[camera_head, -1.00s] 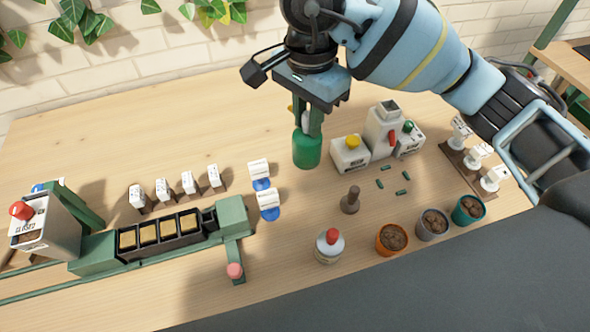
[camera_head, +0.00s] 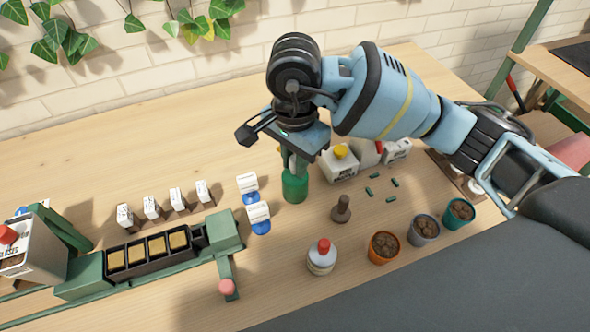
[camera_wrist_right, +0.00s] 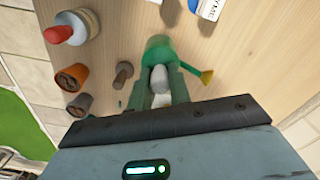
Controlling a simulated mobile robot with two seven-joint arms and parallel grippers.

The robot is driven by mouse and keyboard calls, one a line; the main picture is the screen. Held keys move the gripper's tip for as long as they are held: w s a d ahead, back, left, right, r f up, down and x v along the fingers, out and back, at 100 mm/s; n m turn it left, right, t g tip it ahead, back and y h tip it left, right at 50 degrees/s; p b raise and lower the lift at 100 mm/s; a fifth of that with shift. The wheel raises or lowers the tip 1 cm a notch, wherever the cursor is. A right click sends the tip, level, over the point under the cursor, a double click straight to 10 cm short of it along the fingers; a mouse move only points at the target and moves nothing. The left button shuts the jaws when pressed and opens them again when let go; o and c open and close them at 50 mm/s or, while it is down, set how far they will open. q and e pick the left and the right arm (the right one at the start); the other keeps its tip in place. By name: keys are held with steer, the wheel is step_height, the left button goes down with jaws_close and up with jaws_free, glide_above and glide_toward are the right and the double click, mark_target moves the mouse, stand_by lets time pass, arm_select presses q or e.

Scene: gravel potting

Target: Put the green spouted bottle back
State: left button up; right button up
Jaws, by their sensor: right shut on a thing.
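The green spouted bottle (camera_head: 295,188) is upright over the middle of the table, just right of two white cards on blue bases. My right gripper (camera_head: 294,160) points down and is shut on its upper part. I cannot tell whether its base touches the wood. In the right wrist view the green bottle (camera_wrist_right: 157,44) shows beyond the two fingers (camera_wrist_right: 160,92), with its yellow spout (camera_wrist_right: 206,76) out to the right and a pale part between the fingers. My left gripper is not in view.
White boxes (camera_head: 338,166) stand close behind and right of the bottle. A brown stamp-like peg (camera_head: 341,210), a red-capped bottle (camera_head: 321,258) and pots of soil (camera_head: 384,247) stand nearer. White cards (camera_head: 248,185) on blue bases are left, beside the green rail with a black tray (camera_head: 113,260).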

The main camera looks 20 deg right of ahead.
steer(key=shift+f, duration=1.7)
steer(key=shift+f, duration=0.25)
steer(key=o, duration=0.8)
steer(key=shift+o, duration=0.2)
step_height(320, 180, up, 12)
steer(key=shift+r, duration=0.25)
